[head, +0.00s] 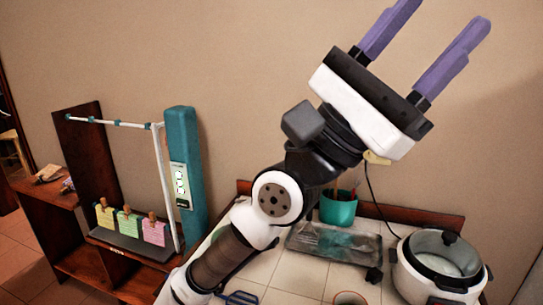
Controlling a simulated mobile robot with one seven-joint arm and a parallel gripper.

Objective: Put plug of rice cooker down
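The white rice cooker (440,272) with a glass lid stands on the tiled counter at the lower right. Its thin black cord (373,195) runs up the wall to a small pale yellow piece (377,158) just below my gripper's body. I cannot tell whether this piece is the plug or a wall socket, as my gripper partly covers it. My gripper (443,22) is raised in front of the wall at the upper right. Its two purple fingers point up and right, spread apart, with nothing visible between them.
A teal pot (338,208) with utensils stands behind a grey tray (335,247) on the counter. A teal post (184,180) and a rack with several coloured notes (129,224) stand at left. The wall around my gripper is bare.

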